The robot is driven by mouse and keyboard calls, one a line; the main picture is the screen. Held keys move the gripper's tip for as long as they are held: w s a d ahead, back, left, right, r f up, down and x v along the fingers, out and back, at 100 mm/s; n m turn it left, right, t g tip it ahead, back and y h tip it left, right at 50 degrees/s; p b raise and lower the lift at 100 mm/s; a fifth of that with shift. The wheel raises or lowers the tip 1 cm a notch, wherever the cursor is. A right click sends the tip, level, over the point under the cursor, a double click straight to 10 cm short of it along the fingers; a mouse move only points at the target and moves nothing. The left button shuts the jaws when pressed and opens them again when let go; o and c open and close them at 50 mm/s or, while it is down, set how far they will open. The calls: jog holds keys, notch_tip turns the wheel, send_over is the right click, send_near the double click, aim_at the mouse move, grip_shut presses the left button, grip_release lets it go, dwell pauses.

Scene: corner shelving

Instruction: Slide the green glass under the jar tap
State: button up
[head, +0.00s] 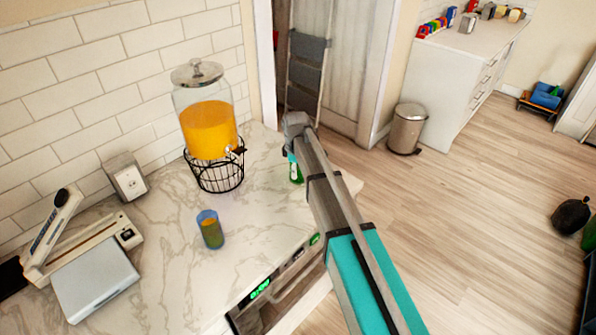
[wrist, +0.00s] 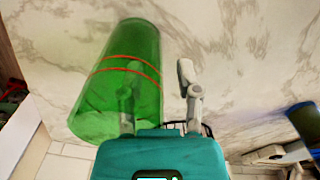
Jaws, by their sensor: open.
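The green glass (head: 295,172) stands on the marble counter near its right edge, partly hidden by my arm in the head view. It looks large and see-through, with two red lines, in the wrist view (wrist: 118,75). My gripper (head: 290,150) is open at the glass. In the wrist view, one finger shows through the green glass and the other is clear to its right; I cannot tell whether they touch it. The jar (head: 208,130) holds orange liquid and sits on a black wire stand (head: 218,175). Its tap (head: 236,151) faces the counter's front right.
A blue glass (head: 210,230) with an orange tint stands on the counter in front of the jar. A white scale-like device (head: 95,280) and a metal box (head: 126,178) are at left. The counter between jar and green glass looks clear.

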grip_shut()
jog(key=shift+s, duration=0.2)
dwell(0.5)
